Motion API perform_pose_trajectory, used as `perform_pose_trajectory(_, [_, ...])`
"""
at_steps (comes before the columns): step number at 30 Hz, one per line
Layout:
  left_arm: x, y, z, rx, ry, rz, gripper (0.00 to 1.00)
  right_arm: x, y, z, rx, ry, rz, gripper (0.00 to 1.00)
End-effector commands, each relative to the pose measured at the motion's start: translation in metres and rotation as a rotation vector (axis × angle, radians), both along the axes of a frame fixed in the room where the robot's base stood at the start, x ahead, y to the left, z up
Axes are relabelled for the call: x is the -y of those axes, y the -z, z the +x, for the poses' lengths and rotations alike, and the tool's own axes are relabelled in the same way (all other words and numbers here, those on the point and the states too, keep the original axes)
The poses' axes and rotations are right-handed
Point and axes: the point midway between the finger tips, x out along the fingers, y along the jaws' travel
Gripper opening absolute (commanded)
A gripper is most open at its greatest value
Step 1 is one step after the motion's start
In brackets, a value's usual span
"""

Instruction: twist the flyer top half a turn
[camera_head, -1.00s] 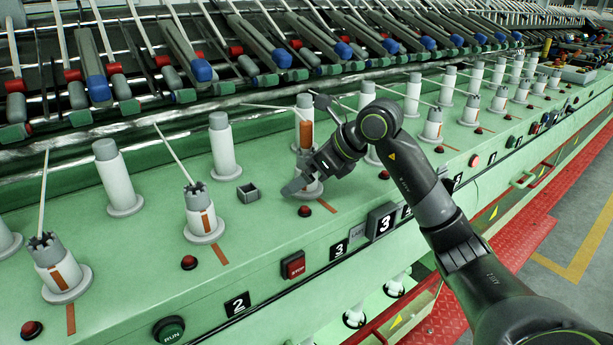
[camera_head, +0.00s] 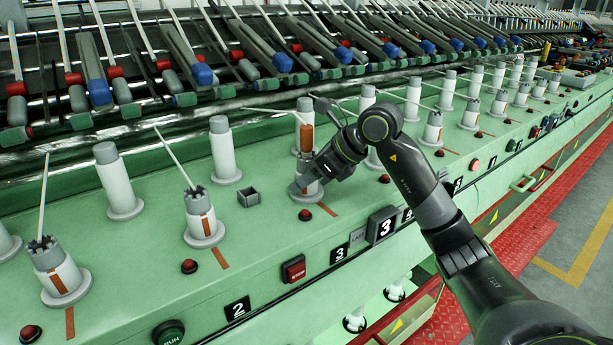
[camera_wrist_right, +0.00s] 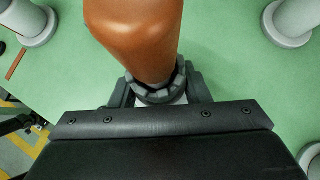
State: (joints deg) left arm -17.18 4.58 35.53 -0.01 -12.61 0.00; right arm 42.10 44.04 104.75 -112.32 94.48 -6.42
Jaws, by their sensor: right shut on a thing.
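The flyer top at position 3 is a dark grey, notched crown (camera_wrist_right: 158,92), seen in the right wrist view between the jaws. In the head view its pale body (camera_head: 309,190) shows partly below my right gripper (camera_head: 303,180). My right gripper is shut on the flyer top, with one dark finger on each side of the crown in the right wrist view (camera_wrist_right: 160,95). An orange-brown piece (camera_wrist_right: 140,35) rises above the crown there and hides part of it. My left gripper is not in view.
Other flyers stand at left (camera_head: 202,215) and far left (camera_head: 57,270), with pale rods rising from them. A small square grey holder (camera_head: 249,197) is left of the gripper. A red stop button (camera_head: 293,268) and number plates line the front edge.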

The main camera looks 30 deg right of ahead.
Motion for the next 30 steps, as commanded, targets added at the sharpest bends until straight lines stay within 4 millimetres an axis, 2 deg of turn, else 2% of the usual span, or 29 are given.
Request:
perform_pose_trajectory(4, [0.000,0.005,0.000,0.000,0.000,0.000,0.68,-0.001,0.002,0.000,0.003,0.084,-0.002,0.20])
perform_pose_trajectory(12, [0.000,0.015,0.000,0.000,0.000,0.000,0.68,-0.001,0.001,0.000,0.002,0.362,0.000,0.19])
perform_pose_trajectory(19, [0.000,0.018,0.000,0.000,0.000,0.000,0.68,-0.001,0.001,0.000,0.001,0.453,0.001,0.19])
perform_pose_trajectory(24, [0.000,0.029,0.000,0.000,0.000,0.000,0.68,-0.002,0.002,0.000,0.003,0.607,0.004,0.19])
perform_pose_trajectory(30, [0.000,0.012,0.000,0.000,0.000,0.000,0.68,-0.001,-0.004,0.000,-0.002,0.742,0.003,0.19])
